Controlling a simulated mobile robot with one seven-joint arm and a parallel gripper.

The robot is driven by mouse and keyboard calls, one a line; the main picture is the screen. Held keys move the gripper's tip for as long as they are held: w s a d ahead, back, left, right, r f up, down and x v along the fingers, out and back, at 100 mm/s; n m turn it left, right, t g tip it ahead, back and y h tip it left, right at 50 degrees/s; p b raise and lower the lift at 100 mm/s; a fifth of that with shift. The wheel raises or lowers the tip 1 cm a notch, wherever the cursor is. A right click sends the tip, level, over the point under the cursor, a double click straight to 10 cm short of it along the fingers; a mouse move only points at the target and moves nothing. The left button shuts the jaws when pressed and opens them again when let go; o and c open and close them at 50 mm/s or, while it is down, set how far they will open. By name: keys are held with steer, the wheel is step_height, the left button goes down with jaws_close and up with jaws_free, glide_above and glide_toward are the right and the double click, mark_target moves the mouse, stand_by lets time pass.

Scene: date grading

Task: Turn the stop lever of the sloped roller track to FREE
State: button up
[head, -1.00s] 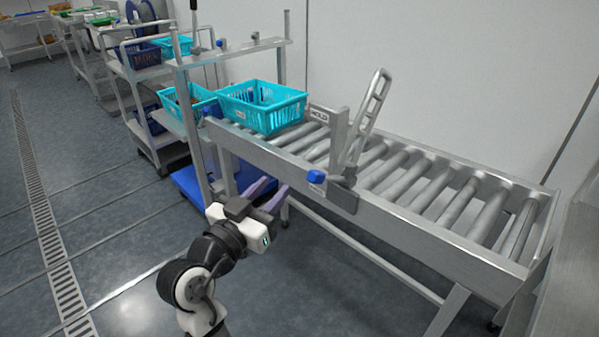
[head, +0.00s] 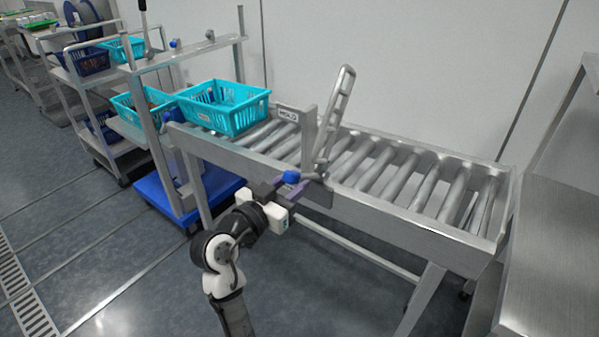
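The sloped roller track (head: 410,212) runs from the left middle to the right. A tall slotted steel handle (head: 336,105) rises from its near rail, leaning right. A short lever with a blue knob (head: 291,177) sits at the handle's base, its knob pointing left. I cannot tell for sure which of the two is the stop lever.
A teal basket (head: 225,118) stands on the track's upper left end, beside another teal basket (head: 143,108). A blue-based cart (head: 157,192) stands left of the track. A steel table (head: 560,250) is close on the right. Floor before the track is clear.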

steer(key=shift+x, duration=1.7)
jaws_close()
